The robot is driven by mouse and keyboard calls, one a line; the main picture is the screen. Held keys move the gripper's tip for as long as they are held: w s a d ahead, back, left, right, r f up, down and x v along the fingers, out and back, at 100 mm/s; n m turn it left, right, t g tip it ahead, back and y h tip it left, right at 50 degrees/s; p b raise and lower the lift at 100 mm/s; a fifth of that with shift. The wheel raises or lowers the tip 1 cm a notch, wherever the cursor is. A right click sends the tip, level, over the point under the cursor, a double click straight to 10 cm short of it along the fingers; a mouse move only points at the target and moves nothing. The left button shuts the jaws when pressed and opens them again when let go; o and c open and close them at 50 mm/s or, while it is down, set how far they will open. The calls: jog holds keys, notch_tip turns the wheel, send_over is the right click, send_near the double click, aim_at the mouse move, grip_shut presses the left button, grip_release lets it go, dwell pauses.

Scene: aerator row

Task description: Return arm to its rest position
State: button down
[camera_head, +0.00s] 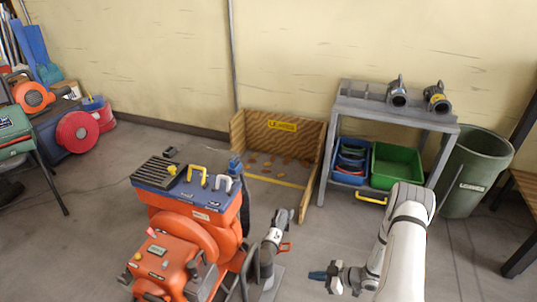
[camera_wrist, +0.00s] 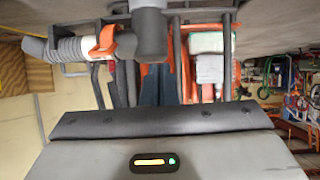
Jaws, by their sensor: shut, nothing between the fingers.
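My white arm (camera_head: 402,245) reaches in from the lower right in the head view. It bends down to my gripper (camera_head: 318,276), which has small blue-tipped fingers and points left over the floor. The gripper is shut and empty. In the wrist view the blue-grey fingers (camera_wrist: 158,86) stick up past the dark edge of my wrist housing. To the gripper's left is an orange machine (camera_head: 205,230) with a grey hose fitting (camera_head: 270,245) at its side. The gripper appears apart from it. The wrist view shows a grey hose with an orange clamp (camera_wrist: 104,42).
A grey cart (camera_head: 445,124) with a blue bin (camera_head: 340,176) and a green bin (camera_head: 398,165) stands behind my arm. A green barrel (camera_head: 470,170) is at right. A wooden three-sided box (camera_head: 313,135) stands by the wall. Open floor lies between machine and cart.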

jog(key=w+d+r+m+t+h+p, duration=0.1)
jog(key=w+d+r+h+p, duration=0.15)
jog(key=r, duration=0.45)
jog(key=w+d+r+h+p, duration=0.1)
jog(key=w+r+h+p, duration=0.1)
jog(key=w+r, duration=0.35)
jog(key=w+d+r+m+t+h+p, duration=0.1)
jog(key=w+d+r+h+p, duration=0.15)
jog(key=r, duration=0.55)
notch_tip(320, 180, up, 25)
jog(key=d+m+h+p, duration=0.3)
jog(key=m+h+p, duration=0.15)
jog(key=p, duration=0.35)
jog(key=s+a+r+m+g+h+p, duration=0.1)
jog(key=s+a+r+m+p, duration=0.15)
jog(key=s+r, duration=0.6)
jog(key=s+a+r+m+h+p, duration=0.15)
jog(key=s+r+p, duration=0.3)
jog(key=r, duration=0.75)
jog(key=s+a+r+m+g+y+p, duration=0.1)
jog(key=s+a+r+p, duration=0.2)
jog(key=s, duration=0.6)
jog(key=s+a+r+m+g+y+p, duration=0.1)
jog(key=s+a+r+m+g+p, duration=0.1)
jog(key=s+r, duration=0.6)
jog(key=shift+s+a+r+y+p, duration=0.25)
jog(key=shift+s+a+p, duration=0.45)
jog(key=shift+a, duration=0.4)
